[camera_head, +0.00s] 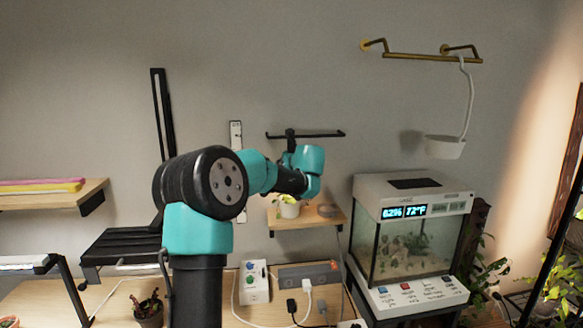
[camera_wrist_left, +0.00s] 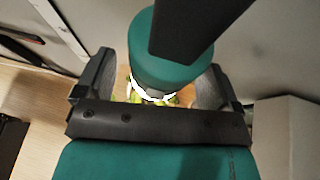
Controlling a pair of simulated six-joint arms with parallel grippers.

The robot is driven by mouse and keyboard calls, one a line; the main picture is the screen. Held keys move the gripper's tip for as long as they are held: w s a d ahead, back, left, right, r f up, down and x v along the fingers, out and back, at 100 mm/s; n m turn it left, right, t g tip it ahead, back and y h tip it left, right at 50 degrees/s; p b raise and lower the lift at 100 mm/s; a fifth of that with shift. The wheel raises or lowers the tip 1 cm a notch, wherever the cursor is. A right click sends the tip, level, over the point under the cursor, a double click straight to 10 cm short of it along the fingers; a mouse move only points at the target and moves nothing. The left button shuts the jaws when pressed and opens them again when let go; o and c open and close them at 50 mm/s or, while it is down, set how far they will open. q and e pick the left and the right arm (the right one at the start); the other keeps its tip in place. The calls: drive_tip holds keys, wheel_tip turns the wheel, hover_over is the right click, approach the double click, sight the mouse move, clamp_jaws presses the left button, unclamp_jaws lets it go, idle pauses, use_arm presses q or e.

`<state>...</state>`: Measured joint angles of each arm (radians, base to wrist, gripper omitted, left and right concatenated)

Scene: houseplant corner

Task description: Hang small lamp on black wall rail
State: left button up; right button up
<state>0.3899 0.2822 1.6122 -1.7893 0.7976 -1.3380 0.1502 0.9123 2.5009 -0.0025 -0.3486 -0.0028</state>
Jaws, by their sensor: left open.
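The black wall rail (camera_head: 325,134) is a thin horizontal bar on the wall above the small shelf. A black upright piece (camera_head: 290,138), seemingly the lamp's hook, overlaps the rail; my arm hides the parts below it. In the left wrist view the small lamp (camera_wrist_left: 168,65) has a teal round shade with a bright white lower rim, and a black stem (camera_wrist_left: 200,25) rises from it. My left gripper (camera_wrist_left: 155,88) is open, its two grey fingers on either side of the shade. I cannot tell whether they touch it. My right gripper is out of view.
A potted plant (camera_head: 289,209) stands on the small wooden shelf (camera_head: 300,222) below the rail. A lit terrarium (camera_head: 405,250) stands right of the shelf. Cables and a power strip lie below.

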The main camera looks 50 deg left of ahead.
use_arm(q)
drive_tip(key=v, duration=1.7)
drive_tip(key=shift+d, duration=0.2)
drive_tip(key=shift+s, duration=0.1)
